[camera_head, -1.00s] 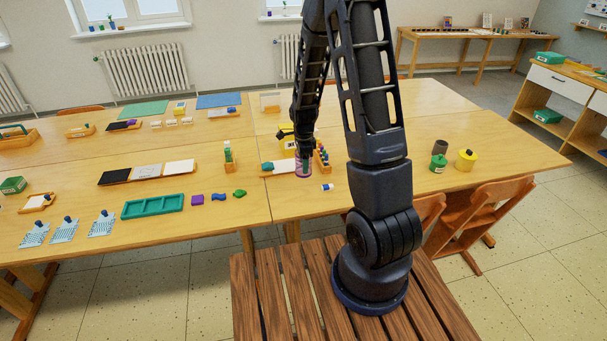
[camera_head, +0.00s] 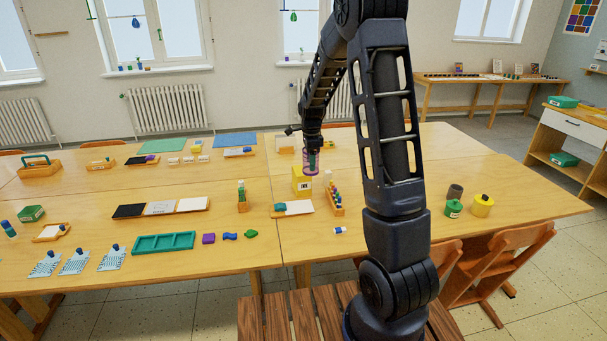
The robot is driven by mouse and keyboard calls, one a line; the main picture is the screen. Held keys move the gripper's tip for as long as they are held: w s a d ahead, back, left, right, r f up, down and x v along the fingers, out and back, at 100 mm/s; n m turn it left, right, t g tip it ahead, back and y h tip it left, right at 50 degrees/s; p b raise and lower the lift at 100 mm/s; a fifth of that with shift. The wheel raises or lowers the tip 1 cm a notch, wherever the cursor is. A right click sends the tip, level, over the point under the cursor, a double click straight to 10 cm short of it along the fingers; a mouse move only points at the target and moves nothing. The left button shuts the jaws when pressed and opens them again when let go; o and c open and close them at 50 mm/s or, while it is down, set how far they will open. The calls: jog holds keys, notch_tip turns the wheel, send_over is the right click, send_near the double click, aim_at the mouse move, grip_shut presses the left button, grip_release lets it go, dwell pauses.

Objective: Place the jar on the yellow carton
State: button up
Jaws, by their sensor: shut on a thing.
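The yellow carton (camera_head: 299,184) stands on the table just below and slightly left of the jar in the picture. The jar's lower end comes close to the carton's upper right edge in the picture. I cannot tell whether the jar is directly over the carton or behind it. The fingers are small and dark.
A rack of coloured bottles (camera_head: 335,199) stands right of the carton. A tray with a white sheet and teal piece (camera_head: 293,209) lies in front. Green (camera_head: 453,208) and yellow (camera_head: 482,205) pots stand farther right. The table between rack and pots is partly hidden by my arm.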

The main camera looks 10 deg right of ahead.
jog(key=w+r, duration=0.4)
jog(key=w, duration=0.7)
jog(key=w+r, duration=0.5)
jog(key=w, duration=0.6)
jog(key=f, duration=2)
jog(key=shift+s+d, duration=0.1)
jog(key=shift+s, duration=0.1)
jog(key=shift+f, duration=0.15)
jog(key=o, duration=1)
